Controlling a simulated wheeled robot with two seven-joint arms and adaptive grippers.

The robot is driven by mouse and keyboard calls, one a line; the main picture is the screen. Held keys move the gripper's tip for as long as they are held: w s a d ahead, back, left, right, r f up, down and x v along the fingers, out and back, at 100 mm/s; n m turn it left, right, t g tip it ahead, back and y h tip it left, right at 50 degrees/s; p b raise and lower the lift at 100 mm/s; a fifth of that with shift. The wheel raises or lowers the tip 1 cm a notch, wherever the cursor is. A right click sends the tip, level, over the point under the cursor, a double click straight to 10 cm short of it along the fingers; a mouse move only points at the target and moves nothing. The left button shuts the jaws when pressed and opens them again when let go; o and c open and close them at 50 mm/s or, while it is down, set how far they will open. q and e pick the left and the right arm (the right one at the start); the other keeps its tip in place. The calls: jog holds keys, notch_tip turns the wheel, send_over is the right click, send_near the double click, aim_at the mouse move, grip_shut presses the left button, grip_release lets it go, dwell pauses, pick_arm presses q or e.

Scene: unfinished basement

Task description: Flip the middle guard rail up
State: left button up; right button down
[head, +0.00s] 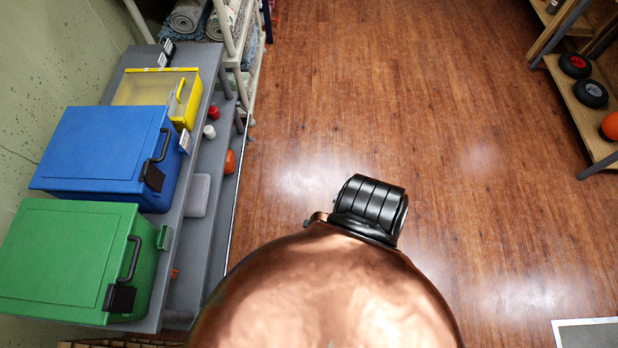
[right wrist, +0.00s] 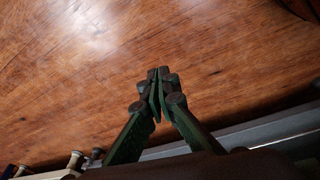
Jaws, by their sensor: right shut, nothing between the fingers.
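No part in view can be clearly picked out as the middle guard rail. In the head view a grey shelf (head: 189,228) along the left wall holds a green box (head: 65,255), a blue box (head: 105,150) in the middle and a yellow box (head: 150,90). The green and blue boxes have dark handles on their right sides. In the right wrist view my right gripper (right wrist: 160,76) is shut and empty, its green fingers meeting at the tips over the wooden floor. My left gripper is not in view.
A wooden rack (head: 573,95) with wheels stands at the upper right. Rolled rugs (head: 188,15) lie on a white rack at the top left. The wooden floor (head: 370,90) between is clear. A grey edge (right wrist: 265,130) runs below my right gripper's fingers.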

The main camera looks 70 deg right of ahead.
dwell(0.4)
jog(key=w+d+r+b, duration=0.1)
jog(key=w+r+b, duration=0.15)
jog(key=w, duration=0.55)
jog(key=w+d+r+t+b, duration=0.1)
jog(key=w+d+r+b, duration=0.15)
jog(key=w, duration=0.55)
jog(key=w+d+r+b, duration=0.1)
jog(key=w+r+b, duration=0.15)
jog(key=w, duration=0.65)
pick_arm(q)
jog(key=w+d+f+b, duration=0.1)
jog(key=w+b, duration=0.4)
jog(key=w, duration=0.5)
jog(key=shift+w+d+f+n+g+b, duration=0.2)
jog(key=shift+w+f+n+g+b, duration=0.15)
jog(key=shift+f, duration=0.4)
pick_arm(e)
jog(key=w+a+r+n+y, duration=0.1)
jog(key=w+a+r, duration=0.1)
jog(key=w+r, duration=0.4)
jog(key=w+a+r+n+y, duration=0.1)
jog(key=w+a+r, duration=0.2)
jog(key=w+r, duration=0.4)
jog(key=shift+w+n, duration=0.4)
jog(key=shift+w, duration=0.2)
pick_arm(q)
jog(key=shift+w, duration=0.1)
pick_arm(e)
jog(key=shift+a+f, duration=0.1)
